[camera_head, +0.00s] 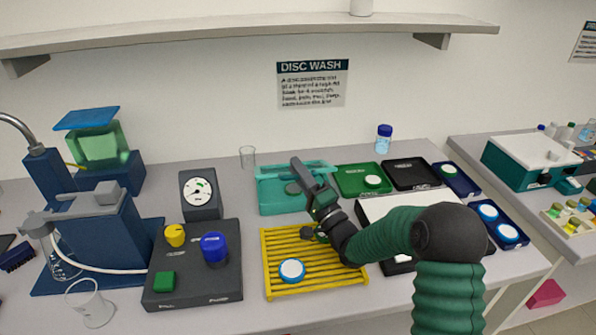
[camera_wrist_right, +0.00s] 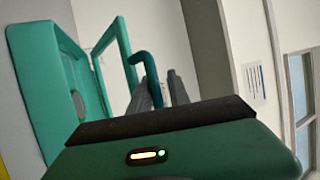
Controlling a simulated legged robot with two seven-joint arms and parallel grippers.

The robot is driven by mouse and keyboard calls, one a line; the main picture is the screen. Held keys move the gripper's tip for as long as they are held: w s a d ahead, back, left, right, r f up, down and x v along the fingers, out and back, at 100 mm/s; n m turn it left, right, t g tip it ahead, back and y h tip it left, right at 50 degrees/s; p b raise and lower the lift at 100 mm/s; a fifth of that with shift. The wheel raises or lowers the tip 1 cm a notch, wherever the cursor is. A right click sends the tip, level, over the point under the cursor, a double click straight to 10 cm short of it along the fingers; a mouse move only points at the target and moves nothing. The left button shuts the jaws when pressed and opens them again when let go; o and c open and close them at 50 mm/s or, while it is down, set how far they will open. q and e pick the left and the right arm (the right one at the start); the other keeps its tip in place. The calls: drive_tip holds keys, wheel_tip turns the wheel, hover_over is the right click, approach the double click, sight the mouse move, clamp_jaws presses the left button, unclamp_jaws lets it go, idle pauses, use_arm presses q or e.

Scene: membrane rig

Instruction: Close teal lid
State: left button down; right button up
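The teal box (camera_head: 284,203) sits at the back middle of the bench, its inside exposed and a pale disc in it. Its teal lid (camera_head: 290,169) stands raised at the back edge. In the right wrist view the box (camera_wrist_right: 40,85) is at the left, with the frame-like lid (camera_wrist_right: 121,38) upright beside it and a curved teal handle (camera_wrist_right: 142,56) sticking out. My right gripper (camera_head: 297,166) reaches over the box near the lid. Its grey fingers (camera_wrist_right: 166,80) are apart, with the handle's end at or between them; firm contact cannot be told. My left gripper is out of view.
A yellow rack (camera_head: 283,291) with a white-blue disc stands in front of the box. Green (camera_head: 352,184) and black (camera_head: 405,170) trays lie to the right. A dial gauge (camera_head: 199,194) and a dark control block (camera_head: 194,284) stand left. A shelf (camera_head: 250,30) hangs above.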

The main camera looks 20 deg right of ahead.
drive_tip(key=shift+r, duration=0.1)
drive_tip(key=s+a+r+b, duration=0.1)
drive_tip(key=s+a+r, duration=0.1)
drive_tip(key=s, duration=0.5)
drive_tip(key=s+a+r+b, duration=0.2)
drive_tip(key=s+a, duration=0.2)
drive_tip(key=s, duration=0.3)
drive_tip(key=shift+s+r, duration=0.35)
drive_tip(key=shift+r, duration=0.05)
drive_tip(key=shift+w+a, duration=0.1)
drive_tip(key=shift+a, duration=0.15)
